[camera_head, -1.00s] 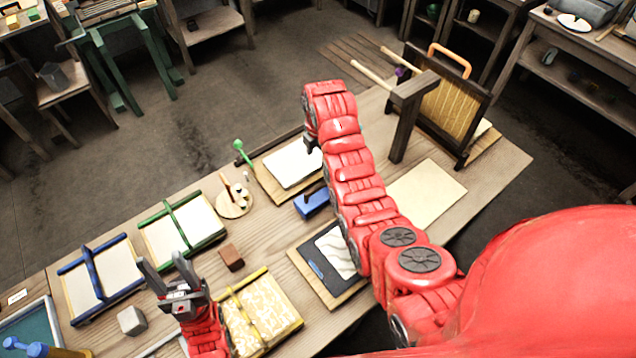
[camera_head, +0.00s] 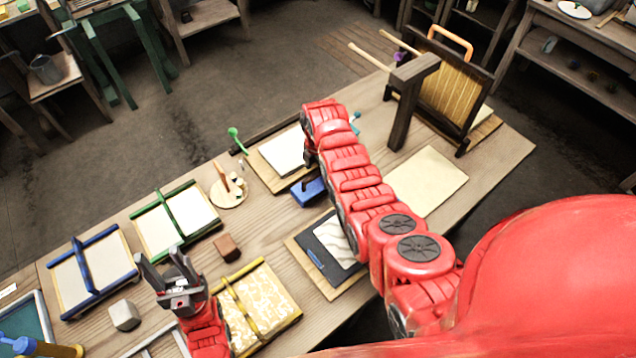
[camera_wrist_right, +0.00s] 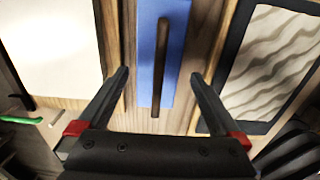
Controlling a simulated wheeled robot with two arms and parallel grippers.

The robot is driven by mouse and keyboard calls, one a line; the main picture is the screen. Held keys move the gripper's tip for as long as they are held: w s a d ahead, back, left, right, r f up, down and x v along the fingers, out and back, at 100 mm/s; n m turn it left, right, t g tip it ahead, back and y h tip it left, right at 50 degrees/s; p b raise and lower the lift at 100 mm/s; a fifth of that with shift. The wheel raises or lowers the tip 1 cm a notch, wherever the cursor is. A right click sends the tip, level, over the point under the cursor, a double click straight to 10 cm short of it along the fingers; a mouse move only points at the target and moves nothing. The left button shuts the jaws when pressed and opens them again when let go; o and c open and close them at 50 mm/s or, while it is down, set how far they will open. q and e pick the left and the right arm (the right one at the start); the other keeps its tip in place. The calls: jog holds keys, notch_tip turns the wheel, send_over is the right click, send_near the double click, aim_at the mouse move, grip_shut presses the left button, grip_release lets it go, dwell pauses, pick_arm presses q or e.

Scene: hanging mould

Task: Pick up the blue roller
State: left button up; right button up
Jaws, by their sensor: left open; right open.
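A blue flat block with a dark bar-shaped handle (camera_head: 310,191) lies on the table, partly hidden by my right arm in the head view; I take it as the blue roller, though its shape is more a block than a cylinder. In the right wrist view the blue piece (camera_wrist_right: 147,60) lies between the fingers of my right gripper (camera_wrist_right: 160,75). That gripper is open, with a finger on either side of the bar and no visible contact. In the head view its fingertips are hidden. My left gripper (camera_head: 160,258) is open and empty at the lower left.
A dark slate with a wavy sheet (camera_head: 338,243) lies right of the blue piece. A white sheet on a board (camera_head: 283,151) lies left of it. A yellow-framed mould (camera_head: 262,302), a brown block (camera_head: 227,247) and a blue-yellow tool (camera_head: 40,346) lie near the left arm.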

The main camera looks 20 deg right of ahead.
aim_at(318, 176)
jog(key=f+b, duration=0.1)
jog(key=f, duration=0.1)
jog(key=f+b, duration=0.1)
jog(key=f, duration=0.1)
jog(key=shift+w+d, duration=0.1)
jog(key=shift+w, duration=0.1)
jog(key=shift+r, duration=0.1)
jog(key=shift+c, duration=0.6)
jog(key=c, duration=1)
jog(key=shift+o, duration=0.2)
